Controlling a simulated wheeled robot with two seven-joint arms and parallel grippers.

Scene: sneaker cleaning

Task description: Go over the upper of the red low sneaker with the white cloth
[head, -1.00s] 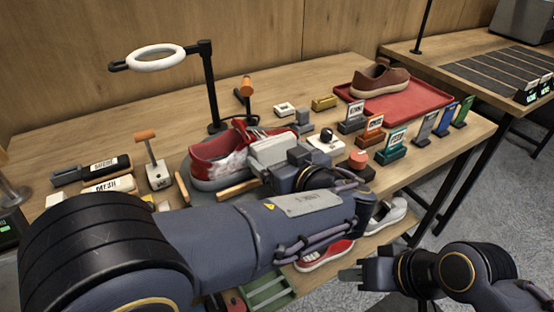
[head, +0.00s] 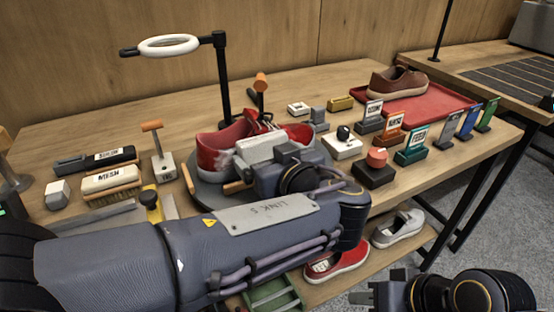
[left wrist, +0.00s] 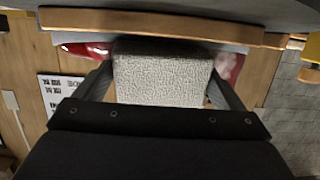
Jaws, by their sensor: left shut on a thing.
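The red low sneaker (head: 212,148) sits on a round grey stand (head: 203,192) in the middle of the table. A whitish patch shows on its near side. My left gripper (head: 258,152) is over the sneaker's near side and hides part of it. In the left wrist view the left gripper (left wrist: 160,88) is shut on the white cloth (left wrist: 160,75), a pale textured block between its fingers. Red of the sneaker (left wrist: 231,66) shows on both sides of the cloth. Exact contact is hidden. My right gripper (head: 362,295) is low at the right, off the table; its finger gap is unclear.
A ring lamp (head: 170,45) stands behind the sneaker. Brushes (head: 112,180) lie at the left. Labelled blocks (head: 412,146) and a red tray (head: 425,107) with a brown shoe (head: 398,81) are at the right. Another red shoe (head: 338,262) and a pale shoe (head: 398,228) are below.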

